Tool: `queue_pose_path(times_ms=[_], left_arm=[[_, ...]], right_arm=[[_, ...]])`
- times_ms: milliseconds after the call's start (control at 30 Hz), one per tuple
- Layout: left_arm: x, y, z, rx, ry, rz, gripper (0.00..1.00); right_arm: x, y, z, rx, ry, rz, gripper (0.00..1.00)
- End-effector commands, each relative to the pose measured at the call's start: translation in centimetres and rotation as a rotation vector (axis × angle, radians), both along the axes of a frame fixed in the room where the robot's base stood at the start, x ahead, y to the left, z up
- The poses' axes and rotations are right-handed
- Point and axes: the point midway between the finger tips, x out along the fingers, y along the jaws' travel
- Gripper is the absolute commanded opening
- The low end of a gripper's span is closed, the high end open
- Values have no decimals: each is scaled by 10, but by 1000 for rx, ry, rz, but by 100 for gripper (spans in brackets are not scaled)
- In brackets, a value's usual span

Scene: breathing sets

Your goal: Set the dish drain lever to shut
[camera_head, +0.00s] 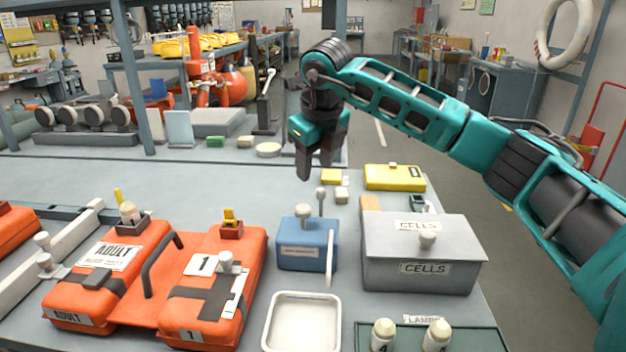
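A white square dish (302,322) lies at the front of the bench. Just behind it is a blue box (306,243) with a pale knob on top and a label on its front. A slim white upright lever (330,258) stands at the box's right side, near the dish's back right corner. I cannot tell for sure whether it is the drain lever. My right gripper (315,170) hangs fingers down above and behind the blue box, clear of everything. Its fingers are close together, and the gap between them is unclear. My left gripper is out of view.
A grey box labelled CELLS (421,255) stands right of the blue box. Orange cases (212,287) stand to the left. A thin post with a round knob (321,201) rises behind the blue box. A green tray (399,338) with white bottles is at front right.

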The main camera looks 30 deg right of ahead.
Motion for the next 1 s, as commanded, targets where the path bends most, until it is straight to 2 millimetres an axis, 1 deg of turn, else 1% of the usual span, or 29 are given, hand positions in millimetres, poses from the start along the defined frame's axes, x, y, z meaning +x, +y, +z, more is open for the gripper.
queue_pose_path(times_ms=[33, 100, 200, 300, 467, 1000], left_arm=[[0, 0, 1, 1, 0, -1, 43], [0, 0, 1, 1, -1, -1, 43], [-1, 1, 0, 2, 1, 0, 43], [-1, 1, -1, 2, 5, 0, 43], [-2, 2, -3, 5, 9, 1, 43], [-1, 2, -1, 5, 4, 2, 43]], right_arm=[[-3, 1, 11, 0, -3, 0, 48], [-8, 2, 24, 0, -2, 0, 48], [-12, 3, 37, 0, 0, -1, 48], [-16, 3, 46, -1, 2, -1, 48], [-18, 4, 50, -2, 3, -1, 48], [-17, 4, 50, -1, 3, -2, 48]])
